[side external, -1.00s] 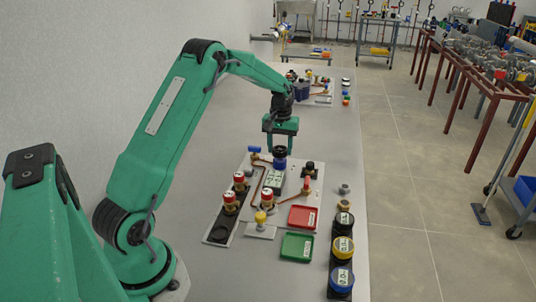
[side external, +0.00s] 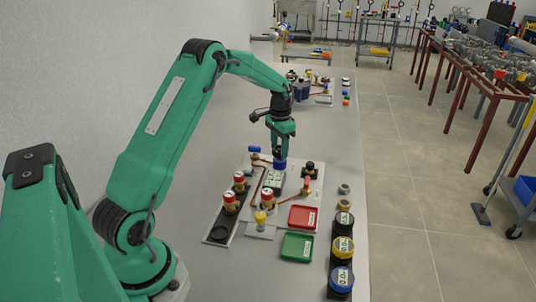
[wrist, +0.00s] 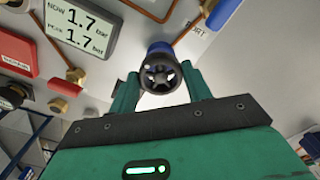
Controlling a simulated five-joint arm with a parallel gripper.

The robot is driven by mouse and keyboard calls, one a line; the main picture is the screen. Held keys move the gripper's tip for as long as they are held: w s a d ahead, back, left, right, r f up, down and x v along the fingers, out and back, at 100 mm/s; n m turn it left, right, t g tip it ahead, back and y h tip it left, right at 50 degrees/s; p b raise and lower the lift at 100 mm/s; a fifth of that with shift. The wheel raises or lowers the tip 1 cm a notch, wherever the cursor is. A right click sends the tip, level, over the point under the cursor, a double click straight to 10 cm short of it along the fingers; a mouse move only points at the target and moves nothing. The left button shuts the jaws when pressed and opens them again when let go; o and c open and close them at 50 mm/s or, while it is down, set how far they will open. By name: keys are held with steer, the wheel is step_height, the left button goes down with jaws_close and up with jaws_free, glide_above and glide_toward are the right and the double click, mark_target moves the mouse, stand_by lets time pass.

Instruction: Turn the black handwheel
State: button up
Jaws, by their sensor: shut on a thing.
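The black handwheel (wrist: 160,74) is a small spoked wheel above a blue body (wrist: 159,47), which also shows in the side view (side external: 280,163). My gripper (wrist: 161,82) has one finger on each side of the wheel and is shut on it. In the side view my gripper (side external: 281,151) points down over the blue body and hides the wheel. A display (side external: 274,179) stands close in front of it; in the wrist view this display (wrist: 82,26) reads 1.7 bar now and 1.7 bar peak.
Red-capped fittings (side external: 240,181) stand left of the display. A red-handled valve (side external: 307,184) is to its right and a blue-handled valve (side external: 254,150) behind left. A red tray (side external: 290,217) and green tray (side external: 285,246) lie in front. Round containers (side external: 343,246) line the bench's right edge.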

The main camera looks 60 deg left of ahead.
mark_target(279, 148)
steer(key=shift+w+r+m, duration=0.1)
steer(key=shift+m, duration=0.4)
steer(key=o, duration=1)
steer(key=shift+c, duration=0.2)
steer(key=shift+r, duration=3.85)
